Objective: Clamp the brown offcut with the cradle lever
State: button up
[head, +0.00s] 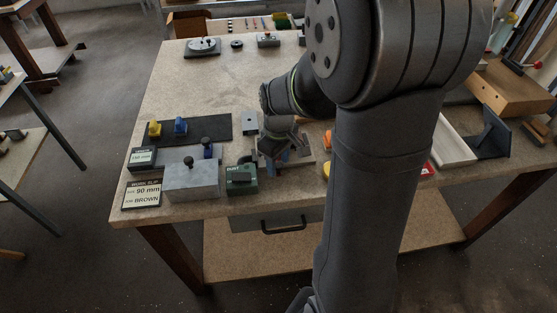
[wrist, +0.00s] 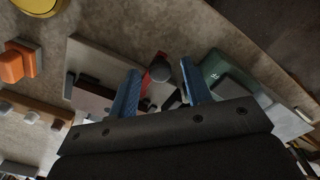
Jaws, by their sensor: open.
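The cradle is a pale grey plate (wrist: 100,58), which also shows in the head view (head: 305,154), partly hidden by my arm. A dark brown piece (wrist: 92,99), seemingly the brown offcut, lies on it beside my left finger in the wrist view. In the head view my gripper (head: 282,158) is low over the cradle and hides the offcut and lever.
A green dust box (head: 241,178) stands just left of the cradle, with a grey block (head: 190,182) beyond it. An orange piece (head: 327,138) is close on the right. A work slip (head: 142,195) reads 90 mm, BROWN.

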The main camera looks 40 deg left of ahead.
jog(key=shift+c, duration=0.3)
grip_shut()
